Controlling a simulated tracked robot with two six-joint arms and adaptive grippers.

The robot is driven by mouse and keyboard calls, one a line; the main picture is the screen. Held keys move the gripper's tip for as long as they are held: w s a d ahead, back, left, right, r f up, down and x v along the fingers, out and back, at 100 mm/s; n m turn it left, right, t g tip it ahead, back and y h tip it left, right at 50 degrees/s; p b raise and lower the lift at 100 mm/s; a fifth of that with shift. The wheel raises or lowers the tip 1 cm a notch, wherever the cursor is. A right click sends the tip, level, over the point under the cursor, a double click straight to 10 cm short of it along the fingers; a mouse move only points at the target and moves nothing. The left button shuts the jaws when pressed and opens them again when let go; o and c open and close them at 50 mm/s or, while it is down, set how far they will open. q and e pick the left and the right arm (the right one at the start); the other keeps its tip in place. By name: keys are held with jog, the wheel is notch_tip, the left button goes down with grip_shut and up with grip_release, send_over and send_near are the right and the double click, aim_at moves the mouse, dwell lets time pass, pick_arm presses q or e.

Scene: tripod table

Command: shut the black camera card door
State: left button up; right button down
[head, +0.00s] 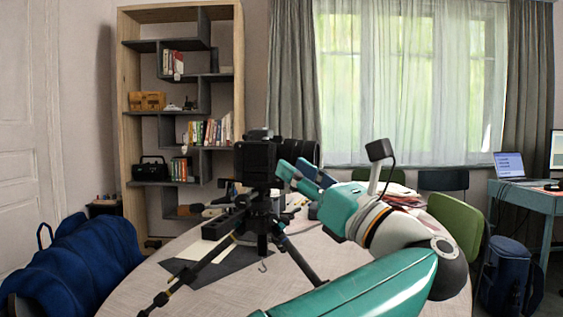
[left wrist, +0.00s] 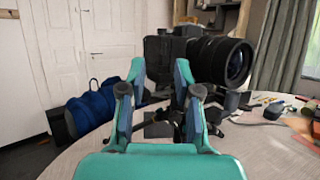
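The black camera (head: 257,160) stands upright on a black tripod (head: 262,222) on the round table, its lens pointing right. It also shows in the left wrist view (left wrist: 164,50), where the large lens (left wrist: 222,62) fills the upper right. The card door cannot be made out against the black body in either view. My left gripper (head: 291,167) is beside the camera, just below the lens. In the left wrist view the gripper's fingers (left wrist: 160,68) are apart with nothing held between them, and the camera body shows beyond the tips. My right gripper is not in view.
The round table (head: 195,292) has free room at its front. Dark sheets (head: 215,262) lie under the tripod, whose legs spread toward the front. Small items and papers lie behind. A blue padded item (head: 85,255) is at the left, a green chair (head: 455,222) at the right.

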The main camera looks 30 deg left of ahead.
pick_arm(q)
jog(key=v, duration=0.6)
jog(key=shift+d+f, duration=0.15)
jog(key=shift+d, duration=0.15)
jog(key=shift+s, duration=0.1)
